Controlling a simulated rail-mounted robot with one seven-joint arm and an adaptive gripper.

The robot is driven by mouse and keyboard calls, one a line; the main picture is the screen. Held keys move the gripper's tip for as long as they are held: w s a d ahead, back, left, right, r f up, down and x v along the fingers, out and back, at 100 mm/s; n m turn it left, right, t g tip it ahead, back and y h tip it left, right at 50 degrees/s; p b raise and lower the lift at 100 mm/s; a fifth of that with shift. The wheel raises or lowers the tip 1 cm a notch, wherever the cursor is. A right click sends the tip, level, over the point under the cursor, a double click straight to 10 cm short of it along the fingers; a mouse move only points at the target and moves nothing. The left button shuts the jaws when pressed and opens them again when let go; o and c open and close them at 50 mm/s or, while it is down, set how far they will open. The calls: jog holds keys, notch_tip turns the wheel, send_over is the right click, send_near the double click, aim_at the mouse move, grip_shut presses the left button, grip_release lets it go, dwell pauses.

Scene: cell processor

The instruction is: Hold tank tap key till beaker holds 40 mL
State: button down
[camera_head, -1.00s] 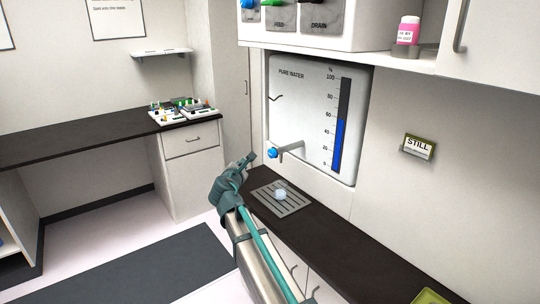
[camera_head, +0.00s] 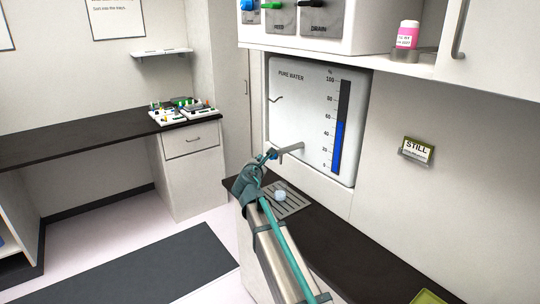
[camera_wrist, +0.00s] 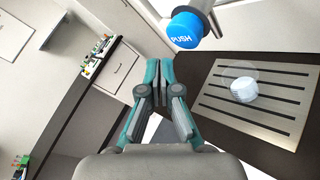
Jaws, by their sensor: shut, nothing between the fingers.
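The pure water tank (camera_head: 300,110) is set in the wall, with its blue level bar reaching a little under 60 percent. Its tap (camera_head: 290,149) ends in a round blue key (camera_wrist: 186,30) marked PUSH. A small clear beaker (camera_head: 280,196) stands on the slotted drip grate (camera_head: 298,201); it also shows in the wrist view (camera_wrist: 243,88). Its water level is too small to read, and no stream is visible. My gripper (camera_head: 268,156) is shut and empty. In the wrist view its fingertips (camera_wrist: 158,63) are below left of the key, apart from it.
A dark counter (camera_head: 350,246) runs under the tank. A cabinet with control knobs and a pink bottle (camera_head: 407,35) hangs above. A STILL sign (camera_head: 417,149) is on the right wall. A side bench (camera_head: 90,137) holds small racks. The floor at left is clear.

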jog(key=shift+w+d, duration=0.4)
jog(key=shift+d, duration=0.1)
jog(key=shift+w+d, duration=0.1)
dwell(1.1)
jog(key=shift+w+d+p, duration=0.15)
jog(key=shift+d+p, duration=0.1)
jog(key=shift+p, duration=0.05)
jog(key=shift+w+d, duration=0.35)
jog(key=shift+d, duration=0.1)
dwell(0.9)
jog(key=shift+a, duration=0.1)
dwell(0.5)
jog(key=shift+s+a, duration=0.6)
jog(key=shift+a, duration=0.05)
jog(key=shift+s+a+b, duration=0.25)
jog(key=shift+s+a, duration=0.55)
jog(key=shift+a, duration=0.2)
jog(key=shift+s+a+b, duration=0.25)
jog(key=shift+s+a, duration=0.55)
jog(key=shift+a, duration=0.2)
dwell(0.5)
